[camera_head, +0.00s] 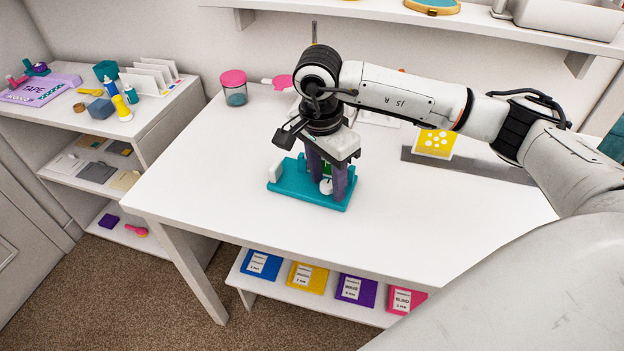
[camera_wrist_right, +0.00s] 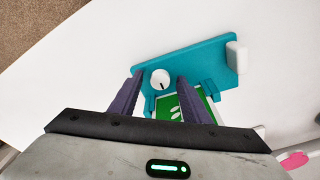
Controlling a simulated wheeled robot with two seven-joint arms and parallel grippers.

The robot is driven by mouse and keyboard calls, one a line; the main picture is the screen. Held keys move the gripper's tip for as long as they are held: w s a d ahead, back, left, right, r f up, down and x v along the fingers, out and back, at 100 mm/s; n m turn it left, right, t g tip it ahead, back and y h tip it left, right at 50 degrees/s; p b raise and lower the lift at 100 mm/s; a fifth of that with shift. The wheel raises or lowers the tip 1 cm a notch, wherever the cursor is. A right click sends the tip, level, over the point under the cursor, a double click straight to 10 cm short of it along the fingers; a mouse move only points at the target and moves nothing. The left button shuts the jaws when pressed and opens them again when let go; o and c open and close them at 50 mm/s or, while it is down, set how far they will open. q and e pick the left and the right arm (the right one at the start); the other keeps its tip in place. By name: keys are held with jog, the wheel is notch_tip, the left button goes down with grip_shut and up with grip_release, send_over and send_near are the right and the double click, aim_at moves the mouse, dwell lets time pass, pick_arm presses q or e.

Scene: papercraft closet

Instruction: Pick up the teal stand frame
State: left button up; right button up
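The teal stand frame (camera_head: 298,188) lies on the white table below my right gripper. It also shows in the right wrist view (camera_wrist_right: 203,58), with a white block at one end and a round white knob (camera_wrist_right: 161,78). A green panel with white marks (camera_wrist_right: 168,107) shows between the fingers, beside the teal base. My right gripper (camera_head: 327,182) points down over the frame. Its two dark purple fingers (camera_wrist_right: 158,88) stand apart, on either side of the knob, with gaps visible. Whether they touch the frame I cannot tell. My left gripper is not in view.
The white table (camera_head: 210,185) is clear to the left and front. A pink-lidded jar (camera_head: 234,90) and a pink item stand at the back. A yellow dotted card (camera_head: 435,143) is near a grey strip at right. A shelf (camera_head: 420,20) overhangs the back.

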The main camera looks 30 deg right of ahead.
grip_shut()
jog(key=shift+r, duration=0.1)
